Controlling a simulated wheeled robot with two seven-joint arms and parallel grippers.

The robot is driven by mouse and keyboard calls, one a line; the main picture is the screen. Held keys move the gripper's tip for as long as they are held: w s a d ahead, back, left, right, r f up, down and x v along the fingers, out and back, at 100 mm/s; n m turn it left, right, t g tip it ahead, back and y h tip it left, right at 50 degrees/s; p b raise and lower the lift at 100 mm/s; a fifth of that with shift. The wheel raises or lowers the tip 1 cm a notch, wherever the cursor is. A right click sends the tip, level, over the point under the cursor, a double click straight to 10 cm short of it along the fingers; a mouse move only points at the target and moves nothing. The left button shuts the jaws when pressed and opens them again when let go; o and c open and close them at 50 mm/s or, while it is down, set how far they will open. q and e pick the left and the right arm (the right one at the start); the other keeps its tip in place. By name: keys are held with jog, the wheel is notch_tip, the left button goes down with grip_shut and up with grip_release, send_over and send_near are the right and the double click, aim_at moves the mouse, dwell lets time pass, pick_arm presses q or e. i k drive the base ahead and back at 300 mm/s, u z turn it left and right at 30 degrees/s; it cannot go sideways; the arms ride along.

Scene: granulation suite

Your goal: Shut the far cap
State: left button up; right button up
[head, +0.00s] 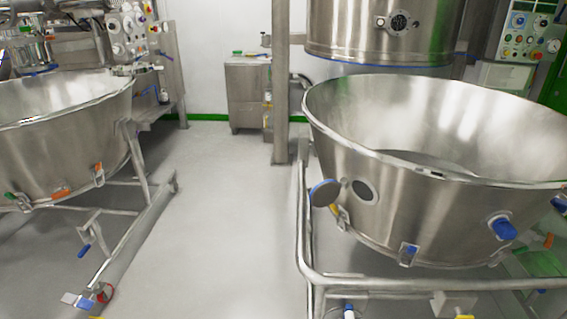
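On the side wall of the large steel bowl (450,215) at the right, a round grey cap with a blue rim (323,193) stands swung out to the left. Beside it on the wall is a round grey port face (364,191), with a small hinge or latch piece between them. The cap is apart from the port, so it stands open. Another bowl (60,150) stands at the left; no open cap can be made out on it. Neither of my grippers shows in the head view.
A steel tube frame (306,240) carries the right bowl, with a rail below its front. A post (281,90) and a steel cabinet (246,95) stand at the back. The grey floor between the bowls (220,220) is clear.

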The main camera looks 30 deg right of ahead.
aim_at(325, 193)
jog(key=i, duration=3.35)
jog(key=z, duration=4.2)
